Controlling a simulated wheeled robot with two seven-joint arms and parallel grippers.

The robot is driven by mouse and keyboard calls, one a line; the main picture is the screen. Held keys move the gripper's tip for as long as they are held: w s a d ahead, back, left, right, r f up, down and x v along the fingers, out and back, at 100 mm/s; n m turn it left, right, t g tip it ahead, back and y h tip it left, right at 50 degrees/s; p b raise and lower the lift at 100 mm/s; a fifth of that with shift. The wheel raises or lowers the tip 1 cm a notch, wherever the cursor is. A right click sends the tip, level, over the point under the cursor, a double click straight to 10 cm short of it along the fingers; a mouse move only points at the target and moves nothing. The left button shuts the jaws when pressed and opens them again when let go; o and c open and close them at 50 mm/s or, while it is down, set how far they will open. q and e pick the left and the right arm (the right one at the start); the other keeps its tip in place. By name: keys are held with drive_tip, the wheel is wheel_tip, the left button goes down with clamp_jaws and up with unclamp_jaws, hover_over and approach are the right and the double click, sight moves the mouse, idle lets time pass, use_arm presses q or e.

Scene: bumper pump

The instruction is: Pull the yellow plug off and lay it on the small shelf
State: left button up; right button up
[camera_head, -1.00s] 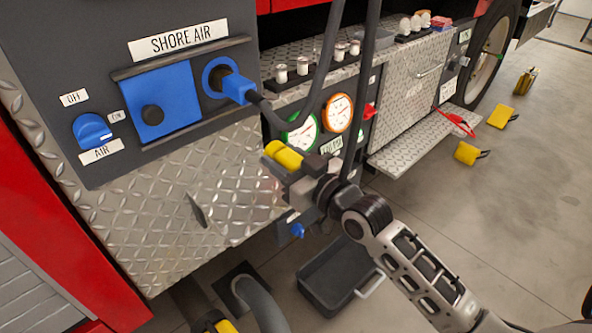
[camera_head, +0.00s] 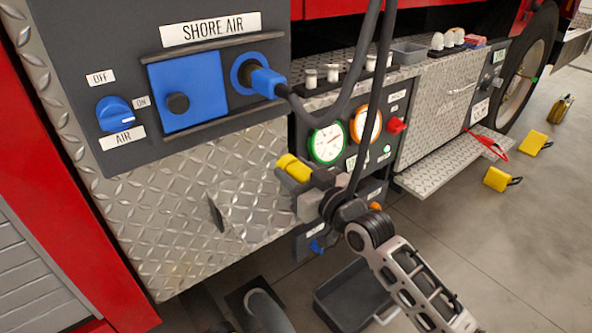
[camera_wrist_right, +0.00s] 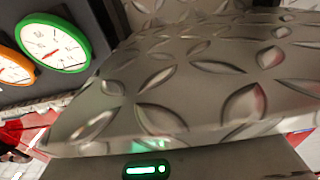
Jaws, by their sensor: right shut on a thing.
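The yellow plug (camera_head: 293,168) is held in my right gripper (camera_head: 299,182), off any socket that I can see. It lies roughly sideways in the jaws, just above the right part of the small diamond-plate shelf (camera_head: 242,210) in the head view. I cannot tell whether it touches the shelf. The shelf fills much of the right wrist view (camera_wrist_right: 190,75), very close to the camera. The jaws and the plug do not show in that view. My left gripper is not in view.
A green-rimmed gauge (camera_head: 327,143) and an orange-rimmed gauge (camera_head: 367,123) sit behind my gripper. A black hose (camera_head: 372,100) hangs down close to my right wrist. The blue shore-air connector (camera_head: 262,80) is above. A dark grey tray (camera_head: 350,298) stands below.

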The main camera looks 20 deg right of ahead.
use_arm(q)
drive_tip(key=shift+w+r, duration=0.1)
use_arm(e)
drive_tip(key=o, duration=1.4)
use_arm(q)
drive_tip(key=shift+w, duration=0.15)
use_arm(e)
drive_tip(key=shift+s, duration=0.1)
